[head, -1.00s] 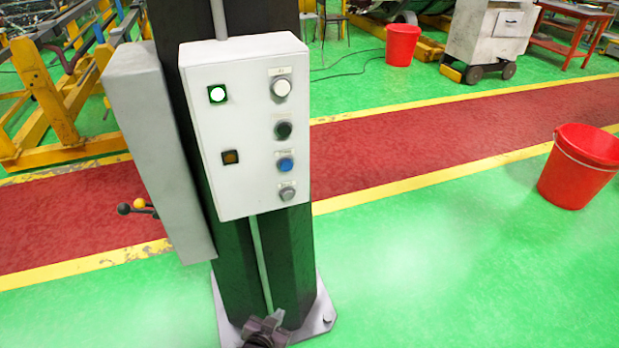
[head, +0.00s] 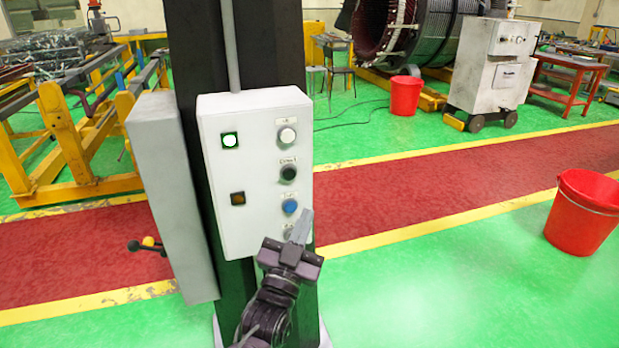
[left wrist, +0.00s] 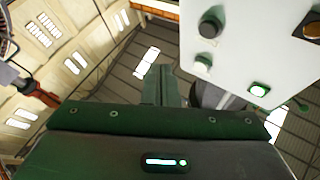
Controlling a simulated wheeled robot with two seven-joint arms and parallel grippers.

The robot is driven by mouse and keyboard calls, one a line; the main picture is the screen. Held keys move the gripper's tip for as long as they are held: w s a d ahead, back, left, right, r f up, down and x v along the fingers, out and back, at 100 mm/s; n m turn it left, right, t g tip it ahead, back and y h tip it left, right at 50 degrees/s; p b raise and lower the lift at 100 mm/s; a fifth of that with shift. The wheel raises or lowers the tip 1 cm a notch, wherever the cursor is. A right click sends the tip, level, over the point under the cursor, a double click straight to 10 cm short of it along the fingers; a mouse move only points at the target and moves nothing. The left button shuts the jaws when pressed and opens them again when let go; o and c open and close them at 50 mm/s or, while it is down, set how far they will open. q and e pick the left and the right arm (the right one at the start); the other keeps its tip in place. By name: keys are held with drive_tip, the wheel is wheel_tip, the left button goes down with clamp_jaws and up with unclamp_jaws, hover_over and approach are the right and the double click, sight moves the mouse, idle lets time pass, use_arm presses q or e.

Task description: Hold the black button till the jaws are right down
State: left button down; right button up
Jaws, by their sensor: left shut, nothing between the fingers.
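The white control box (head: 262,225) is fixed to a dark column in the head view. Its black button (head: 288,172) is second from the top in the right-hand row, under a white button (head: 287,136). My left gripper (head: 303,222) is shut and empty, pointing up in front of the lower right of the box. Its fingertips are below the black button and apart from it, partly covering the lowest, grey button. In the left wrist view, the black button (left wrist: 209,27) shows to the right of the closed fingers (left wrist: 160,72). No jaws that I can identify show.
A blue button (head: 290,206) sits between the black button and my fingertips. A green lamp (head: 230,140) is lit; an amber lamp (head: 238,198) looks dim. A grey side box (head: 165,190) with levers adjoins the column. Green floor is free at right, before a red bucket (head: 582,212).

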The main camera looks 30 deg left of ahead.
sight(289, 174)
use_arm(q)
drive_tip(key=r, duration=0.2)
drive_tip(key=shift+s+d+r+t, duration=0.15)
drive_tip(key=shift+s+r+t, duration=0.15)
drive_tip(key=shift+w+a+b, duration=0.15)
drive_tip(key=shift+w+a, duration=1.3)
drive_tip(key=shift+a, duration=0.25)
drive_tip(key=shift+w+a+b, duration=0.15)
drive_tip(key=shift+w+a, duration=1.3)
drive_tip(key=shift+a, duration=0.2)
drive_tip(key=shift+w+a, duration=0.1)
drive_tip(key=shift+w+a, duration=0.2)
